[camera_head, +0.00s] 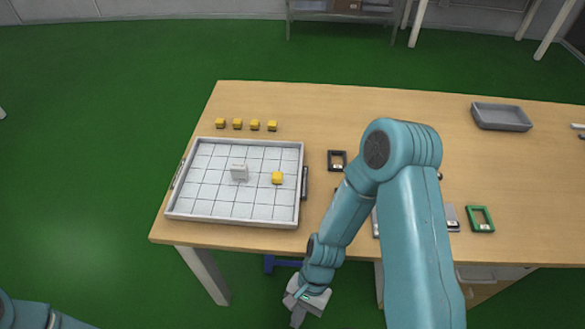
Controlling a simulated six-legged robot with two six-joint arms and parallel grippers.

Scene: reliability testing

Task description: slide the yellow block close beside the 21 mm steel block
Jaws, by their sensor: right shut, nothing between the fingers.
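The yellow block (277,178) lies in the right half of a white gridded tray (303,160) on the wooden table. The steel block (239,173) is a light grey block left of it in the same tray. A clear gap of about one grid square separates the two. My right gripper (297,318) is shut and empty, in front of the table's front edge and away from both blocks. Part of my left arm shows at the bottom left corner. Its gripper is out of view.
Several yellow blocks (238,124) stand in a row behind the tray. A black frame (337,160), a green frame (481,219) and a grey bin (501,117) are on the table to the right. My right arm hides some items there. The table's back middle is clear.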

